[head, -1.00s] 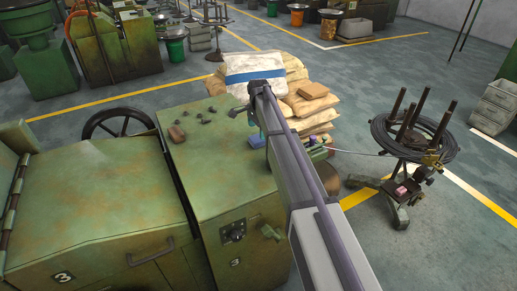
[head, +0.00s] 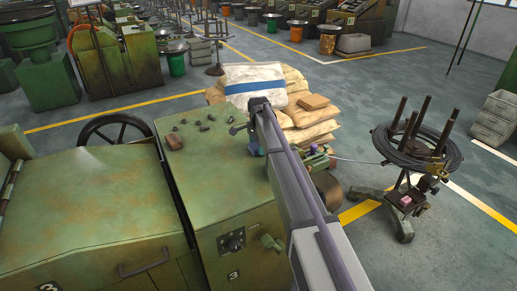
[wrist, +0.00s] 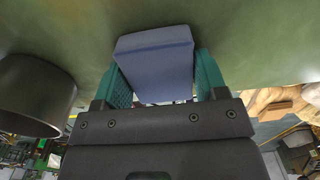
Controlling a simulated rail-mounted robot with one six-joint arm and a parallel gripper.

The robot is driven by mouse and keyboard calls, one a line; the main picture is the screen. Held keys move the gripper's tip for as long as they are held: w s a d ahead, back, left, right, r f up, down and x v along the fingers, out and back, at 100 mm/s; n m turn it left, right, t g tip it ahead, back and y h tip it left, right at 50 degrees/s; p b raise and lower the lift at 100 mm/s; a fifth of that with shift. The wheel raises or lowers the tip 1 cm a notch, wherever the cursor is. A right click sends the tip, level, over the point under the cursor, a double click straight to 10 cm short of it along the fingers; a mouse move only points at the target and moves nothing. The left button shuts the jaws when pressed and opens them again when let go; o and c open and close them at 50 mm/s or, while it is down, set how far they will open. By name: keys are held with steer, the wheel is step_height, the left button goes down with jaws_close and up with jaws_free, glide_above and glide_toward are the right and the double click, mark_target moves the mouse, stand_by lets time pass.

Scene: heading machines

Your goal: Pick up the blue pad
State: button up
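The blue pad (wrist: 155,55) is a small blue block, seen close up in the wrist view between the two teal fingers of my gripper (wrist: 163,75). A finger lies against each side of it, and my gripper looks shut on it. In the head view the pad is a small blue patch (head: 253,149) by the end of my arm, over the right part of the green machine top (head: 215,165). My arm hides much of the gripper there. I cannot tell whether the pad touches the surface below.
A brown block (head: 174,142) and several small dark pieces lie on the machine top. Stacked sacks (head: 255,85) stand behind it. A wire coil stand (head: 415,150) is at the right. A dark cylinder (wrist: 35,95) is close at left in the wrist view.

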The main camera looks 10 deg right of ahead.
steer(key=c, duration=0.5)
step_height(320, 180, up, 10)
steer(key=p, duration=1)
